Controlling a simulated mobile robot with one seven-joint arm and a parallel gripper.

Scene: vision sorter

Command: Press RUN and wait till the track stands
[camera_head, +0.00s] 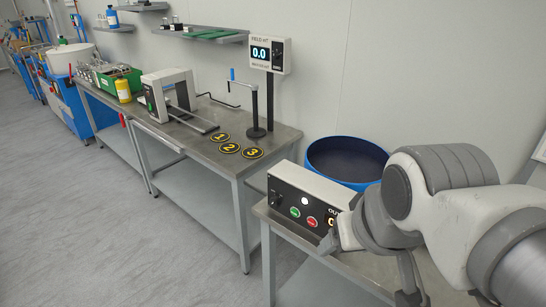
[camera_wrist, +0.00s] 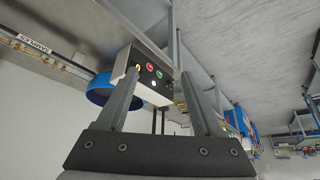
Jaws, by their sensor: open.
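A control box (camera_head: 330,189) with a dark front stands on the near bench. Its front has a green button (camera_head: 295,212), a red button (camera_head: 312,221), a white lamp (camera_head: 304,201) and a black knob; the button lettering is too small to read. My gripper (camera_wrist: 160,74) is open and empty, its fingers spread with the box beyond them in the wrist view. In the head view my arm covers the box's right end. I cannot tell whether a fingertip touches the box. The track (camera_head: 197,122) runs under a white portal (camera_head: 168,82) on the farther bench.
A blue round tub (camera_head: 347,160) stands behind the box. Yellow-ringed discs marked 1, 2 and 3 (camera_head: 252,153) lie on the farther bench (camera_head: 205,150), near a black stand with a blue-handled crank. A green crate (camera_head: 120,79) is farther back. The grey floor at left is clear.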

